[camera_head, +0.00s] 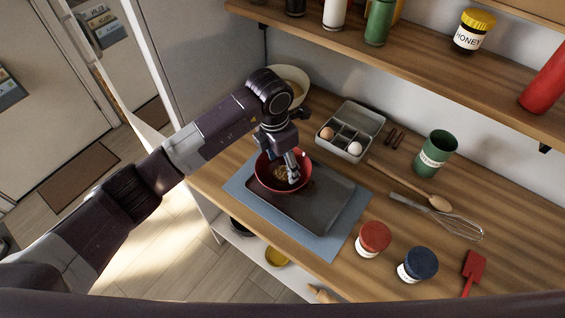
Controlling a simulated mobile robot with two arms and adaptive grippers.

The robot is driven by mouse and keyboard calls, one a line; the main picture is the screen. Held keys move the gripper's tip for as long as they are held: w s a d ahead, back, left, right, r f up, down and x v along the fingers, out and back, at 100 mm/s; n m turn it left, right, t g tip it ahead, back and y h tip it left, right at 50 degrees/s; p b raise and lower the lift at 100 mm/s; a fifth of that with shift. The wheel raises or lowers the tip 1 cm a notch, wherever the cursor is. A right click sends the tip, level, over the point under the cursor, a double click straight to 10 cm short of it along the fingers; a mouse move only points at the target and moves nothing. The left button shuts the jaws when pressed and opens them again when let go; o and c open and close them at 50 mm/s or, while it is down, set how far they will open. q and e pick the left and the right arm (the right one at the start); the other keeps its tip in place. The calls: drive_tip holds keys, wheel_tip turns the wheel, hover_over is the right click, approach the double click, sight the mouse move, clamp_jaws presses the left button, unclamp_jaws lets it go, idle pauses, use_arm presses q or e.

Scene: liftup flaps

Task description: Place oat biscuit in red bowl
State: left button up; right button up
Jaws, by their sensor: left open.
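The red bowl (262,181) stands on a dark tray (315,205), which lies on a blue mat (345,232). A round tan item that looks like the oat biscuit (281,174) lies inside the bowl. My left gripper (293,179) points down into the bowl with its fingers at the biscuit's right side. It is open; whether a finger touches the biscuit or the bowl cannot be told. The gripper hides part of the bowl's back and right side. My right gripper is not in view.
Behind the tray are an egg box (350,131), a pale bowl (290,82) and a green canister (436,153). A wooden spoon (410,184), whisk (440,218), red-lidded jar (373,239), blue-lidded jar (418,265) and red spatula (471,268) lie right. A shelf (400,50) overhangs the back.

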sight(282, 173)
use_arm(q)
wheel_tip(282, 173, up, 7)
drive_tip(key=p, duration=0.3)
drive_tip(key=shift+f, duration=0.15)
